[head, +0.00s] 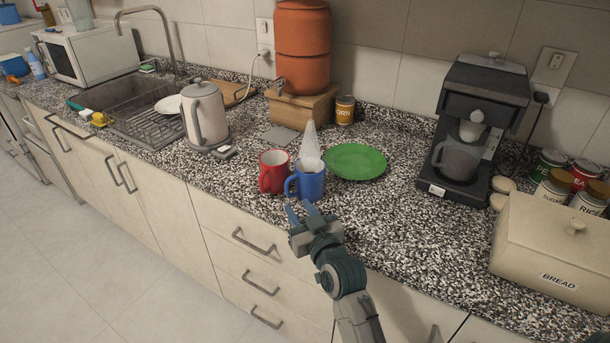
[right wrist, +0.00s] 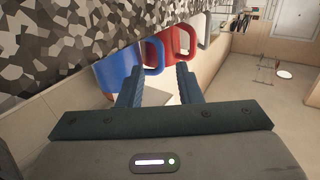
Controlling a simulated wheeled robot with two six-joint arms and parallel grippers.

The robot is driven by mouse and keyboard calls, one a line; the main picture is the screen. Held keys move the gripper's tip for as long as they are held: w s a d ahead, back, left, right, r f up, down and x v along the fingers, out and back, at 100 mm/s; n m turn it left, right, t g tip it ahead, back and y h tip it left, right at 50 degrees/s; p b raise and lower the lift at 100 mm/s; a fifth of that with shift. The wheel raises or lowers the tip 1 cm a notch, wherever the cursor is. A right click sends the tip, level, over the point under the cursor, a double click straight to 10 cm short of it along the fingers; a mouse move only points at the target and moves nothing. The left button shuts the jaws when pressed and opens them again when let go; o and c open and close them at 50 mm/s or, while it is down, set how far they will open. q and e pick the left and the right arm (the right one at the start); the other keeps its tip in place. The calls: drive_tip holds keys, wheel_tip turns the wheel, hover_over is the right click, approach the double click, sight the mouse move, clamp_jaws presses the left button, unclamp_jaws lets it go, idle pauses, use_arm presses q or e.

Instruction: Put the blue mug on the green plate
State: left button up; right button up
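The blue mug (head: 309,180) stands upright on the speckled counter near its front edge, its handle toward the left. The green plate (head: 355,161) lies flat and empty behind and to the right of it. My right gripper (head: 300,210) is open just in front of the blue mug, at the counter edge. In the right wrist view the blue mug (right wrist: 119,68) is beyond the fingertips (right wrist: 158,70), with its handle near them; I cannot tell whether they touch. My left gripper is not in view.
A red mug (head: 273,172) stands close at the blue mug's left, and a white cone-shaped object (head: 310,142) stands behind. A kettle (head: 203,115) is farther left; a coffee maker (head: 474,130) and bread box (head: 553,245) are to the right.

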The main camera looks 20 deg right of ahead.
sight(287, 190)
drive_tip(key=shift+w+r, duration=0.25)
drive_tip(key=shift+w, duration=0.8)
drive_tip(key=shift+w+f, duration=0.1)
drive_tip(key=shift+w, duration=0.25)
drive_tip(key=w, duration=0.1)
drive_tip(key=w+p, duration=0.1)
drive_tip(key=w, duration=0.1)
drive_tip(key=w+p, duration=0.1)
drive_tip(key=shift+w+a+r, duration=0.15)
drive_tip(key=shift+a+r, duration=0.15)
drive_tip(key=shift+w+f, duration=0.2)
drive_tip(key=shift+w, duration=0.35)
drive_tip(key=shift+s, duration=0.1)
clamp_jaws()
drive_tip(key=shift+r, duration=0.15)
